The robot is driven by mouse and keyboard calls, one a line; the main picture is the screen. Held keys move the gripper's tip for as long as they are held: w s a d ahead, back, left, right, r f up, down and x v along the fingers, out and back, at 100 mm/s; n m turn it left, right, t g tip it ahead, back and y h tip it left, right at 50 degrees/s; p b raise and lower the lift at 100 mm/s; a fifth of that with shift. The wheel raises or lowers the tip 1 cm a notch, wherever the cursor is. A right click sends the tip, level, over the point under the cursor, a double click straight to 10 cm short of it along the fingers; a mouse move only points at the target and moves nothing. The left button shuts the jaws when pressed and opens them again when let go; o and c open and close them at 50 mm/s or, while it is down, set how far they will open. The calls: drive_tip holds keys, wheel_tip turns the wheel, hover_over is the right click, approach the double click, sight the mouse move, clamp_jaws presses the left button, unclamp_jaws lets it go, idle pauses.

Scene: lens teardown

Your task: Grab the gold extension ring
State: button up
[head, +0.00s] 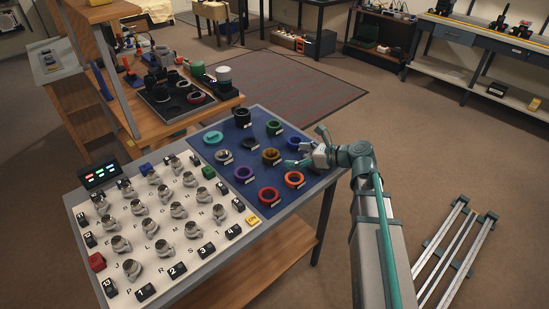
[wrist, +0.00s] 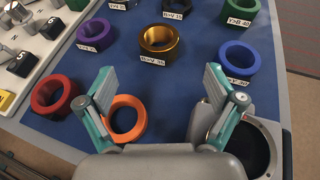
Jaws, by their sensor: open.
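My gripper (head: 307,153) is open and empty, above the right edge of the mat, to the right of the gold ring. In the wrist view my gripper (wrist: 160,85) has its two teal fingers spread, with the gold ring ahead of the gap between them. An orange ring (wrist: 126,117) lies below and partly behind the left finger.
Other rings lie close by: purple (wrist: 95,35), red (wrist: 54,95), blue (wrist: 238,58) and green (wrist: 240,12). A dark round part (wrist: 250,140) sits beside the right finger. A white panel (head: 155,225) with rows of grey knobs covers the table's left part.

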sight(274, 154)
drive_tip(key=x, duration=1)
drive_tip(key=shift+s+a+f, duration=0.1)
drive_tip(key=shift+a+f, duration=0.05)
drive_tip(key=shift+f, duration=0.05)
drive_tip(key=shift+c, duration=0.3)
drive_tip(key=c, duration=1.3)
drive_tip(key=shift+o, duration=0.2)
drive_tip(key=shift+r, duration=0.15)
